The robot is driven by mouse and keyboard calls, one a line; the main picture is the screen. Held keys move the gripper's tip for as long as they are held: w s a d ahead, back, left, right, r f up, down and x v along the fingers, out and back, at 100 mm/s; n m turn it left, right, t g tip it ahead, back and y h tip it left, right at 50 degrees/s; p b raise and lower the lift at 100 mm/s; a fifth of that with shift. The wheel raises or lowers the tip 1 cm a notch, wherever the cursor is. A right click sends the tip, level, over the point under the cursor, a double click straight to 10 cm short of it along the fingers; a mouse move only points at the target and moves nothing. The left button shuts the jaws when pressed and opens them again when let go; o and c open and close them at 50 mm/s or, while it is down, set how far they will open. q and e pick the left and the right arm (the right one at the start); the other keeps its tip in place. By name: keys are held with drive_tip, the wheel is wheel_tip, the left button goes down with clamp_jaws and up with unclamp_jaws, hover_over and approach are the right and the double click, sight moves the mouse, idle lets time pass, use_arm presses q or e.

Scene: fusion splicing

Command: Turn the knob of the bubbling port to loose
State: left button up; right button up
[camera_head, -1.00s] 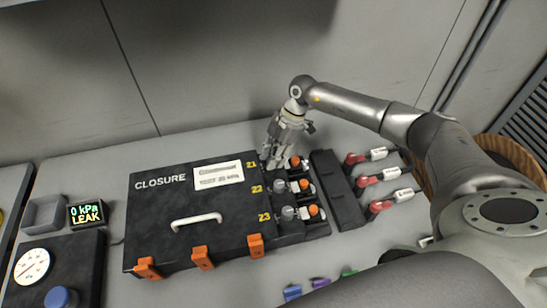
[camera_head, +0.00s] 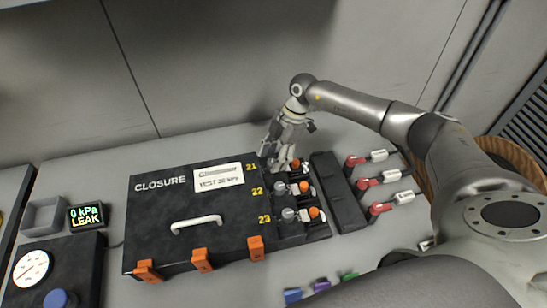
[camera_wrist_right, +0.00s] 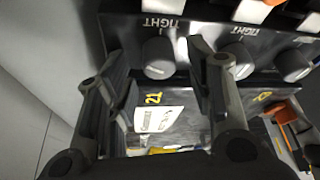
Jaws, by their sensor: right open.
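The black closure box (camera_head: 150,225) has a column of ports numbered 21, 22 and 23 on its right side. In the right wrist view, the grey knob by 21 (camera_wrist_right: 158,57) stands between the fingers of my open right gripper (camera_wrist_right: 157,70), with no clear contact. Further grey knobs, the one by 22 (camera_wrist_right: 238,60) and the one by 23 (camera_wrist_right: 294,65), are to its right. "TIGHT" labels read upside down above knobs. In the head view my right gripper (camera_head: 278,160) covers the knob at 21. I cannot make out bubbles at any port. My left gripper is not in view.
A display (camera_head: 87,215) reads "0 kPa LEAK". An orange-capped part (camera_head: 304,187) sits beside each port. A black block (camera_head: 338,190) and red-ended connectors (camera_head: 362,182) are on the right. Orange latches (camera_head: 202,259) line the box's front edge.

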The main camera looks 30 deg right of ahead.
drive_tip(key=v, duration=1.1)
drive_tip(key=shift+r, duration=0.1)
